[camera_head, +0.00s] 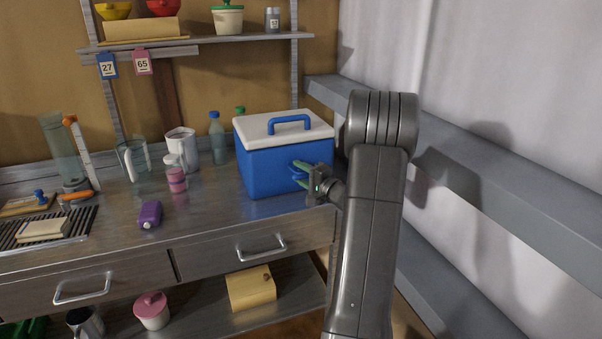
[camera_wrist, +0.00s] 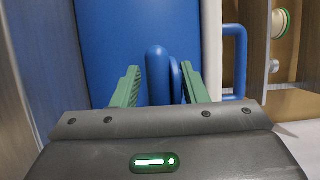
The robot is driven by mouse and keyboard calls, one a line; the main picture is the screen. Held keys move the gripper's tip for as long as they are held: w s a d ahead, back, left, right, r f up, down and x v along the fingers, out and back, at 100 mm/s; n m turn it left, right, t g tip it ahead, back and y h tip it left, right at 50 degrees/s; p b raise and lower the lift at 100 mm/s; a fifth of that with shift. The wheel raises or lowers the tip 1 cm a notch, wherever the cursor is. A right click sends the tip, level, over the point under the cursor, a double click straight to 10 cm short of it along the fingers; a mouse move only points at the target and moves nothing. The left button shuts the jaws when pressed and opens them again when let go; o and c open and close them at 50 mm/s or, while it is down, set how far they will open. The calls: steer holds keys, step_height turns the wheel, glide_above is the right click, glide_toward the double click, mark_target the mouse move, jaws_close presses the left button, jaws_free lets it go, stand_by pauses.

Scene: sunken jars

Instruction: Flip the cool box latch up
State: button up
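The cool box (camera_head: 262,172) has a blue body, a white lid (camera_head: 270,130) and a blue carrying handle. It stands on the metal counter with its lid closed. The blue latch (camera_head: 298,174) is on its right part, facing my gripper (camera_head: 299,173). In the wrist view the box appears turned sideways, with the lid to the right. There the latch (camera_wrist: 157,75) shows as a rounded blue bar between the green fingers of my gripper (camera_wrist: 161,82). The fingers are apart, one on each side of the latch, with a visible gap on the left side.
A purple container (camera_head: 150,215), a pink-banded jar (camera_head: 176,180), a white mug (camera_head: 181,147) and bottles stand left of the box. A shelf (camera_head: 210,40) is above. A grey rail (camera_head: 480,180) and white curtain are on the right. The counter before the box is clear.

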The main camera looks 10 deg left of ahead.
jaws_close()
steer(key=shift+f, duration=0.1)
stand_by(0.3)
